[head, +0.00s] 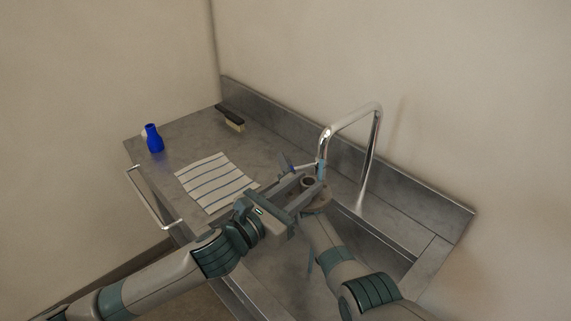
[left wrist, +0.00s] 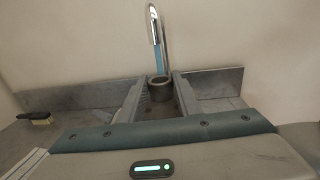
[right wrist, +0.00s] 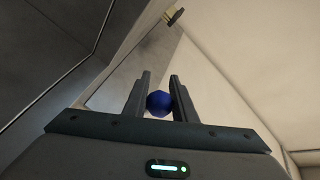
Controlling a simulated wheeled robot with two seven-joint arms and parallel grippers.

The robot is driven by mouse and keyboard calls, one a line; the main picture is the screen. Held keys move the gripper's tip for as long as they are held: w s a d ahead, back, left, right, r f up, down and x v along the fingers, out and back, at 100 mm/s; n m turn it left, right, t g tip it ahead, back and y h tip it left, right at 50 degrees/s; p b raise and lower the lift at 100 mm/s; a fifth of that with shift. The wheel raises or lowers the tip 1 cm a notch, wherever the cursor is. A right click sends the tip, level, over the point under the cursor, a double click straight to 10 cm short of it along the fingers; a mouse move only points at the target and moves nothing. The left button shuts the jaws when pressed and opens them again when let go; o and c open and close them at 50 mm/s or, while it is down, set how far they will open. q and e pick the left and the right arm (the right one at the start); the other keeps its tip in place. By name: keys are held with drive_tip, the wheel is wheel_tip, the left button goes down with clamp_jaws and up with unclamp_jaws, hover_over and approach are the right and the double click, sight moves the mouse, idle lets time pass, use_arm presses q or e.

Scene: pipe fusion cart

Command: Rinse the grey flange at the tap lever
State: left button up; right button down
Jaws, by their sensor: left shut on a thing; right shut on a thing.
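My left gripper (head: 302,184) is shut on the grey flange (head: 308,182), a short ring. The left wrist view shows the flange (left wrist: 160,88) between both fingers, opening upward. The tap (head: 350,115) arches above it. A light blue stream (head: 320,169) hangs below the spout, and in the left wrist view it meets the flange's far side or opening; I cannot tell which. My right gripper (right wrist: 159,92) is shut on a round blue knob (right wrist: 158,103), apparently the tap lever's end. In the head view the right gripper is mostly hidden behind the left one.
The steel counter (head: 180,133) carries a blue bottle (head: 154,139), a brush (head: 231,118) and a striped cloth (head: 215,181). A rail (head: 150,199) runs along the front edge. The sink lies under my arms, against the backsplash (head: 410,200). My two arms are close together.

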drive_tip(key=c, duration=1.5)
unclamp_jaws()
drive_tip(key=shift+d+r, duration=0.15)
drive_tip(key=shift+o, duration=0.2)
drive_tip(key=shift+s+f, duration=0.1)
drive_tip(key=shift+f, duration=0.1)
drive_tip(key=v, duration=1.1)
drive_tip(key=shift+s+d, duration=0.2)
drive_tip(key=shift+s, duration=0.15)
drive_tip(key=shift+r, duration=0.15)
